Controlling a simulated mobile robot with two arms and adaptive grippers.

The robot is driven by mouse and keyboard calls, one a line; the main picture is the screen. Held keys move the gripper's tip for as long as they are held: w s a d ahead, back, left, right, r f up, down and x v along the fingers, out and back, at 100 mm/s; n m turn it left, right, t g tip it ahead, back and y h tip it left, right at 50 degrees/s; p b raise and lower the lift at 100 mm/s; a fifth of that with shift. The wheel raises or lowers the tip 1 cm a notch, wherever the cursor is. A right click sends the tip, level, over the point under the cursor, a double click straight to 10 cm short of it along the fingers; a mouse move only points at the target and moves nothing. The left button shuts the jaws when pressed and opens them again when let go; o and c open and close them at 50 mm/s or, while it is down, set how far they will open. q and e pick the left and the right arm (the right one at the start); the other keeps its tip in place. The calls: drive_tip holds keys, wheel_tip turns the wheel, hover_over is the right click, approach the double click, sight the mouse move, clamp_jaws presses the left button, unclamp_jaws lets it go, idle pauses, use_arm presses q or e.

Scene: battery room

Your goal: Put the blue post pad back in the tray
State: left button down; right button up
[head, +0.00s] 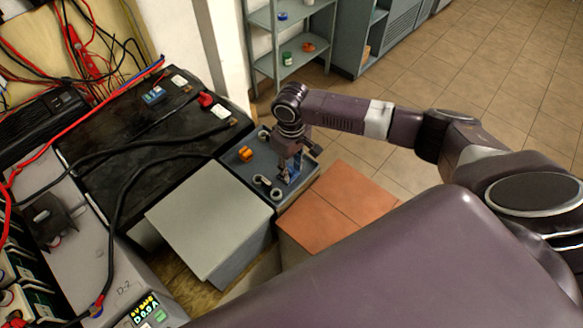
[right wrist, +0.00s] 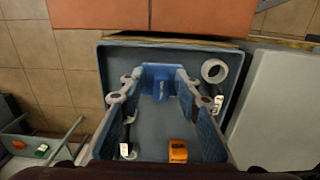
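The blue post pad (right wrist: 160,80) shows in the right wrist view between the fingertips of my right gripper (right wrist: 161,90), with a fingertip against each side. The right gripper (head: 290,172) points down over the grey-blue tray (head: 284,204), and a bit of blue shows at its fingers in the head view. The tray also fills the middle of the right wrist view (right wrist: 232,62). I cannot tell whether the pad touches the tray floor. My left gripper is not in view.
The tray holds an orange piece (head: 246,154), several grey rings (right wrist: 214,71) and small labelled dark parts. A grey box lid (head: 210,215) stands left of it, and a large black battery (head: 140,140) with cables lies behind. Orange tiles (head: 340,205) lie right.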

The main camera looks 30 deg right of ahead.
sight(291, 170)
wheel_tip(291, 170, up, 12)
drive_tip(key=shift+r, duration=0.15)
idle(0.5)
idle(0.4)
